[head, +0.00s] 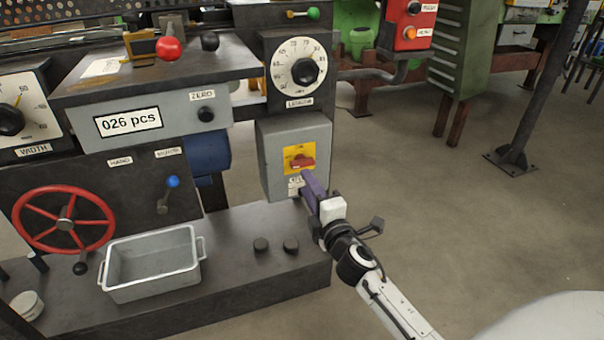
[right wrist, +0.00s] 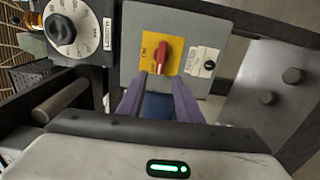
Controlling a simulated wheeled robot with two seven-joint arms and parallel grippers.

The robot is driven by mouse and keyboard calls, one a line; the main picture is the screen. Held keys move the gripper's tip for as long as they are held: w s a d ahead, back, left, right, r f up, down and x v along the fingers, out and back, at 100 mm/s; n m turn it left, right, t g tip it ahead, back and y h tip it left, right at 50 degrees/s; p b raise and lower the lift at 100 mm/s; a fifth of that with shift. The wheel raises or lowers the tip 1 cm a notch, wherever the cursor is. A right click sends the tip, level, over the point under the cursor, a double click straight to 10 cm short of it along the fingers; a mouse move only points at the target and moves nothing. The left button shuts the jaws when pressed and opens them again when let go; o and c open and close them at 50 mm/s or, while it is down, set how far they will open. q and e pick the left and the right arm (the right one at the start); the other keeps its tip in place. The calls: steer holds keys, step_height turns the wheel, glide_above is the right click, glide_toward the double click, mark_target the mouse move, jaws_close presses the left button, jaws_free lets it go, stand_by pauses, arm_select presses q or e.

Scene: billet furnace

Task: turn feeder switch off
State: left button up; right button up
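The feeder switch is a red rotary handle (head: 301,164) on a yellow plate (head: 297,153), set on a grey box (head: 277,134) of the machine. The handle lies roughly crosswise in the head view. It also shows upright in the right wrist view (right wrist: 163,57), with small lettering on the plate beside it. My right gripper (head: 309,180) is just below and in front of the handle. In the right wrist view its two purple fingers (right wrist: 160,78) are apart, one on either side of the handle's near end. Contact cannot be told. My left gripper is not in view.
A length dial (head: 299,65) is above the switch box. A grey bin (head: 151,264) and two dark knobs (head: 275,245) are on the machine's base ledge. A red handwheel (head: 64,222) is at the left. The floor right of my right arm is clear.

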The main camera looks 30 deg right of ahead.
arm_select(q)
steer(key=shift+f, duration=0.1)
arm_select(e)
steer(key=v, duration=0.2)
steer(key=shift+s+a, duration=0.1)
steer(key=shift+s, duration=0.3)
